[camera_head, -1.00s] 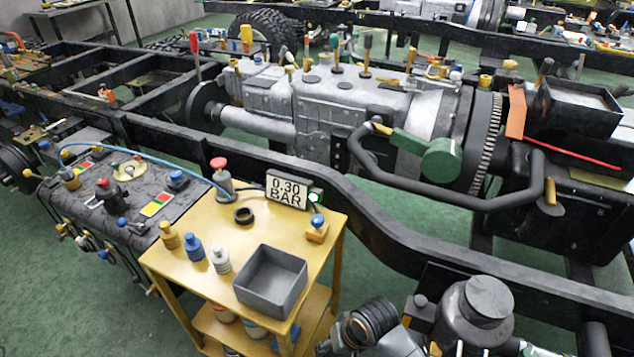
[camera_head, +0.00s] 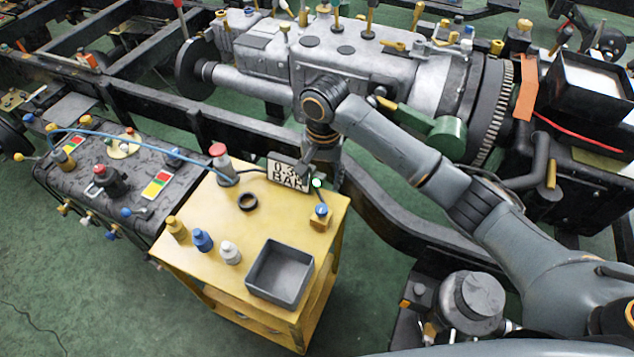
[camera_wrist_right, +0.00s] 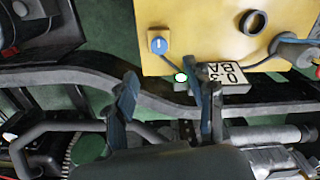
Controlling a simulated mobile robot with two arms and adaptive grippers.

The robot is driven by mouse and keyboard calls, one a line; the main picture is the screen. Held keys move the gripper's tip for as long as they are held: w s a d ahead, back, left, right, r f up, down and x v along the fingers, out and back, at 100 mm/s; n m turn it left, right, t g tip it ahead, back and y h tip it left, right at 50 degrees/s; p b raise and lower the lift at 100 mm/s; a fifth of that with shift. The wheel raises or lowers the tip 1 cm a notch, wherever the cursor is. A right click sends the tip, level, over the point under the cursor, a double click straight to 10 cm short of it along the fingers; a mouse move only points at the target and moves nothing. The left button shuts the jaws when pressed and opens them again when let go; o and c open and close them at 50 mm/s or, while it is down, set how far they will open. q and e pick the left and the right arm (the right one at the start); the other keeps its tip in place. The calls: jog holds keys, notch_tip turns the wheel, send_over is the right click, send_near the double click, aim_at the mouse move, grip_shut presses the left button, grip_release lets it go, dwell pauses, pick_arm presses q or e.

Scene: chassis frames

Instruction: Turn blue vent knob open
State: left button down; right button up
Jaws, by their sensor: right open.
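The blue vent knob (camera_head: 321,211) sits on a small orange-yellow block at the right side of the yellow cart top. It also shows in the right wrist view (camera_wrist_right: 159,45), with a pale mark across its top. My right gripper (camera_head: 321,176) points down above the cart's back right edge, behind the knob, and is apart from it. In the right wrist view my gripper (camera_wrist_right: 169,84) has its fingers spread with nothing held between them. The gauge box (camera_head: 288,174), its reading partly covered by the gripper, stands close by with a lit green lamp (camera_head: 317,183). My left gripper is not in view.
The yellow cart (camera_head: 212,268) carries a grey bin (camera_head: 280,275), a black ring (camera_head: 248,202), several small bottles and a red-topped valve (camera_head: 222,163). The black chassis rail (camera_head: 385,213) runs behind the cart. A blue hose (camera_head: 130,140) leads left.

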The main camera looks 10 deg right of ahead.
aim_at(322, 208)
jog(key=f, duration=1.2)
jog(key=shift+w+d+f+p, duration=0.25)
jog(key=shift+w+f+p, duration=0.05)
jog(key=shift+f, duration=0.05)
grip_shut()
